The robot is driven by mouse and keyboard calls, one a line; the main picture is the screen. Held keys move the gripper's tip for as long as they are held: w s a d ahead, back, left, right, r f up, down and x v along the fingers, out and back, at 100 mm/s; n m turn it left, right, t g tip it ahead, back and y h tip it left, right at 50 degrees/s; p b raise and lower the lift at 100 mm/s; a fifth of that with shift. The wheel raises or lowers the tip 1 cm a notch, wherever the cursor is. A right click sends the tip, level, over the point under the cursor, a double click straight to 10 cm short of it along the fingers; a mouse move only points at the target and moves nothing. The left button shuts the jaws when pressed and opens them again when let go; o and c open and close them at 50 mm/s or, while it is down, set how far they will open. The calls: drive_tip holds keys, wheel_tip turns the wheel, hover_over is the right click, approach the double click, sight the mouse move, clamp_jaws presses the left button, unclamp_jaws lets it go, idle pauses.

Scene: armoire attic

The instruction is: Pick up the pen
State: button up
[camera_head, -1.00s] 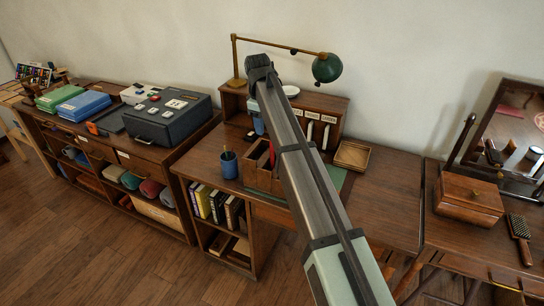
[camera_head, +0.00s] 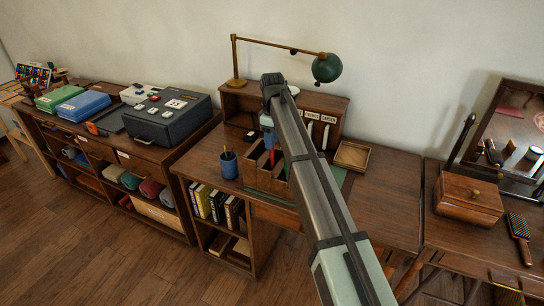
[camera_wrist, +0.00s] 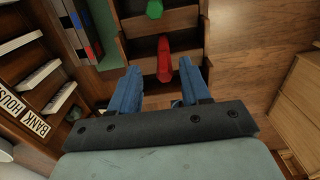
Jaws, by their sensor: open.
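A slim red object (camera_wrist: 164,62), which looks like a pen, rests in a compartment of the wooden desk organizer (camera_wrist: 196,18). It also shows in the head view as a small red shape (camera_head: 272,157) in the organizer (camera_head: 255,177). My gripper (camera_wrist: 158,68) is open, its blue fingers on either side of the red object's near end in the wrist view. I cannot tell the height between them. In the head view my arm hides part of the organizer and most of the gripper (camera_head: 268,130). A green object (camera_wrist: 154,9) lies beyond the red one.
A blue cup (camera_head: 228,165) with pencil-like sticks stands left of the organizer. Labelled pigeonholes (camera_head: 325,130) rise behind, with a green lamp (camera_head: 326,68) above. A shallow wooden tray (camera_head: 352,156) sits to the right. The desk's right part (camera_head: 385,200) is clear.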

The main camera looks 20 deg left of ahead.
sight(272, 156)
drive_tip(key=shift+s+f, duration=0.15)
drive_tip(key=shift+f, duration=1.15)
drive_tip(key=shift+s+f, duration=0.1)
drive_tip(key=shift+f, duration=1.2)
clamp_jaws()
